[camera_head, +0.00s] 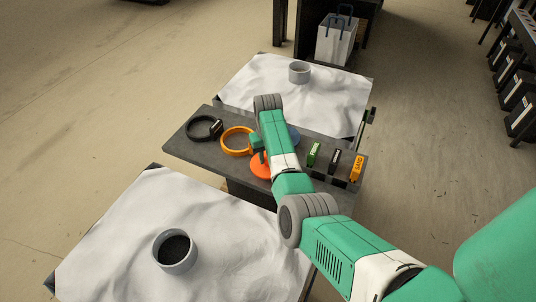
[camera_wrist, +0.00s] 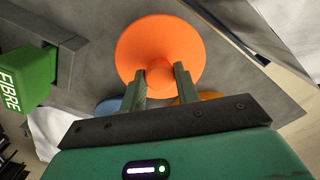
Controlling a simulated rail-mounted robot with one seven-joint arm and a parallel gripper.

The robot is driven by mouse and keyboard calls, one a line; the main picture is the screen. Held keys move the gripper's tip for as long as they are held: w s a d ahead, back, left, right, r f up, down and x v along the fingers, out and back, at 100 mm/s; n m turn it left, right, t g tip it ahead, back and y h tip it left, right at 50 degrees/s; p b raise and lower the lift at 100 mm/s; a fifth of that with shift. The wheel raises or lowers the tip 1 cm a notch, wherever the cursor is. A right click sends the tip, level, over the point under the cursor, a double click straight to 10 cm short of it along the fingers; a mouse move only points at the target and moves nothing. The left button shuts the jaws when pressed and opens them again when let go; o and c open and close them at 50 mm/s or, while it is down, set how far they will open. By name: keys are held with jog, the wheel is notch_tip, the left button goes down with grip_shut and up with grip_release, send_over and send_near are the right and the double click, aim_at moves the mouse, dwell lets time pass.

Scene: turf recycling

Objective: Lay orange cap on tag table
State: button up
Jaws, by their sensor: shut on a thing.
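The orange cap (camera_wrist: 160,38) is a round disc with a knob, and in the wrist view my gripper (camera_wrist: 160,78) is shut on the knob. In the head view the cap (camera_head: 260,168) shows partly beside my gripper (camera_head: 258,148), over the front part of the dark grey tag table (camera_head: 190,152). I cannot tell whether it touches the tabletop. Green (camera_head: 313,154), black (camera_head: 335,162) and yellow-orange (camera_head: 356,168) tags stand at the table's right end. The green tag in the wrist view (camera_wrist: 24,75) reads FIBRE.
A black ring (camera_head: 204,129) and an orange ring (camera_head: 237,141) lie left of my gripper. A blue disc (camera_head: 293,137) is partly hidden behind my arm. White-covered tables carry a filled grey container (camera_head: 175,252) in front and another grey container (camera_head: 299,72) behind.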

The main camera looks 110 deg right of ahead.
jog(key=shift+f, duration=0.25)
dwell(0.3)
jog(key=o, duration=1.4)
notch_tip(320, 180, up, 8)
jog(key=shift+f+p, duration=0.1)
jog(key=shift+p, duration=0.4)
